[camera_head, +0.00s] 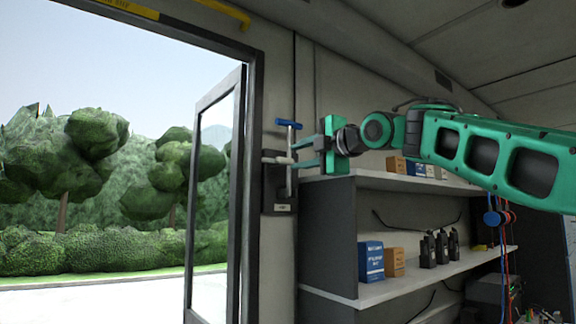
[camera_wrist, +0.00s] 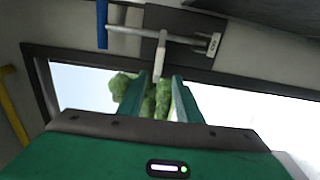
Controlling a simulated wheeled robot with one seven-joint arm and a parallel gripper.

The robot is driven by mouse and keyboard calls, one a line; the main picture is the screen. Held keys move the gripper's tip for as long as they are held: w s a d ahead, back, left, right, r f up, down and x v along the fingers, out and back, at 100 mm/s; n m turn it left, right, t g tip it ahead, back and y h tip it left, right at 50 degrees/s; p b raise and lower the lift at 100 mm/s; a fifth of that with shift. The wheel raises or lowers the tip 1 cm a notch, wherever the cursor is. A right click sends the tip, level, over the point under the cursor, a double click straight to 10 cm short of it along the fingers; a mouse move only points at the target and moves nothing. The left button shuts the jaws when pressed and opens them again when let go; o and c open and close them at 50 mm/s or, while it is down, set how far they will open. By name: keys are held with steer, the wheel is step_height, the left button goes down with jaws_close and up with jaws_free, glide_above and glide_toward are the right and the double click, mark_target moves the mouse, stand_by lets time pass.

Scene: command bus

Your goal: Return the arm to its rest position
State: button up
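My green gripper (camera_head: 295,156) is stretched out to the left at the wall beside the doorway. In the wrist view its two fingers (camera_wrist: 161,77) stand apart with nothing gripped between them; foliage shows through the gap. A door control with a blue-ended handle (camera_head: 288,124) and a pale lever sits on a dark wall plate (camera_head: 279,199). In the wrist view the pale lever (camera_wrist: 160,58) comes down just beyond the fingertips. I cannot tell whether the fingers touch it. My arm reaches in from the right, bent and raised above the shelves.
A framed glass door (camera_head: 240,190) stands open at the doorway, with trees outside. Shelves (camera_head: 400,285) below my arm hold a blue box (camera_head: 371,262), an orange box (camera_head: 394,262) and several black radios (camera_head: 441,248). Red and blue cables (camera_head: 503,240) hang at right.

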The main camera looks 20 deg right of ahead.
steer(key=shift+s+d, duration=0.2)
steer(key=shift+s, duration=0.5)
steer(key=shift+f, duration=0.1)
steer(key=s+f+m+g+h, duration=0.15)
steer(key=f+m, duration=0.25)
steer(key=f, duration=0.8)
steer(key=s+d+f+m+g+h, duration=0.1)
steer(key=f+m+g, duration=0.3)
steer(key=f, duration=0.7)
steer(key=s+f+m+g+h, duration=0.1)
steer(key=f+m, duration=0.4)
steer(key=f, duration=0.7)
steer(key=s+d+f+m+g+h, duration=0.1)
steer(key=s+f+m+g, duration=0.1)
steer(key=s+f, duration=0.35)
steer(key=s+f+m+g, duration=0.1)
steer(key=s+f+m, duration=0.2)
steer(key=f, duration=0.5)
steer(key=s+d+f+m+g+h, duration=0.15)
steer(key=s+f+m+g, duration=0.25)
steer(key=s+f, duration=0.65)
steer(key=s+d+f+m+g, duration=0.1)
steer(key=s+d+m+g, duration=0.1)
steer(key=s+d, duration=0.3)
steer(key=s+d+f+m+g, duration=0.1)
steer(key=s+d+m, duration=0.3)
steer(key=s, duration=0.6)
steer(key=shift+s+d+g+y, duration=0.3)
steer(key=shift+s+d+g, duration=0.15)
steer(key=shift+d, duration=0.75)
